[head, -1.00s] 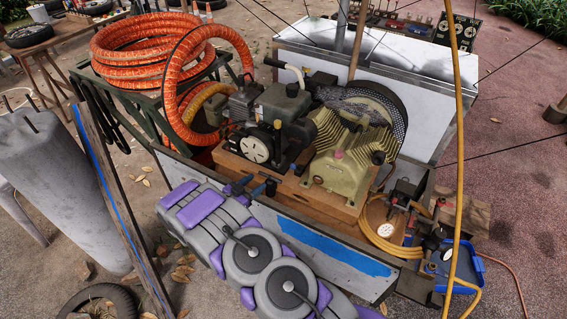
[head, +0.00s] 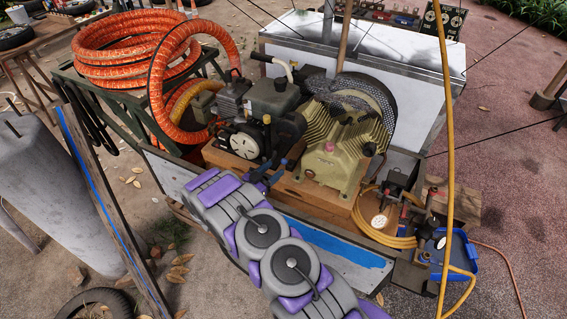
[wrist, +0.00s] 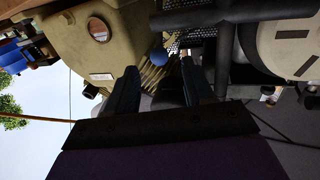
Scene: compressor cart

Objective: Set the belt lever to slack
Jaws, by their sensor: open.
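A small blue round knob (wrist: 158,54), which looks like the belt lever's end, shows in the wrist view. It sits beyond and between the two dark fingertips of my gripper (wrist: 159,70). The fingers are apart and I see no contact with the knob. The lever's stem and its setting cannot be made out. Behind it are the tan ribbed compressor (head: 345,150) and the black mesh belt guard (head: 372,95). In the head view my grey and purple arm reaches over the cart's front edge, with the gripper low in front of the engine and compressor.
A dark engine (head: 262,115) with a pale round cover stands left of the compressor. An orange hose coil (head: 135,50) lies at the back left. A yellow hose (head: 447,150) hangs at the right, above a blue tray (head: 460,258). The cart's front panel (head: 350,262) runs below my arm.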

